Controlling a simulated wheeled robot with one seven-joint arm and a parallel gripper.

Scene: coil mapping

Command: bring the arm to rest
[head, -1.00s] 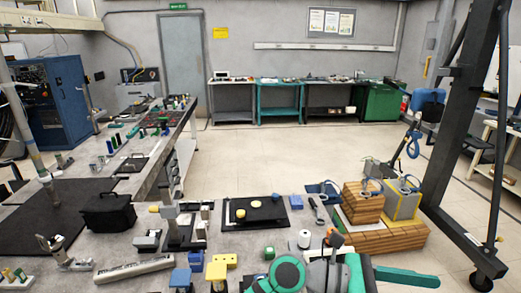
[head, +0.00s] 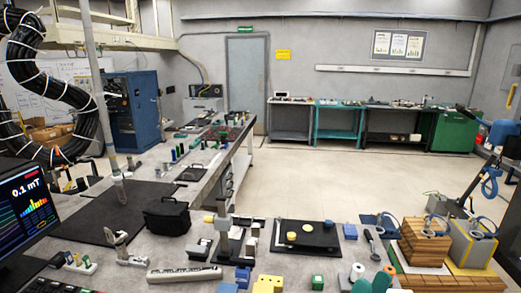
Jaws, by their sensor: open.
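My gripper is not in view in the head picture, so its place cannot be told. No part of my arm can be made out for sure at the lower edge. The workbench (head: 185,252) in front carries a black mat with a yellow disc and other small parts (head: 305,236), a black bag (head: 167,216) and a long pale bar (head: 184,274).
Wooden blocks (head: 423,246) and a grey-yellow block (head: 470,250) stand at the bench's right. White, teal and orange small items (head: 358,272) crowd its front edge. A monitor (head: 25,215) is at left. Open floor (head: 340,180) lies beyond.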

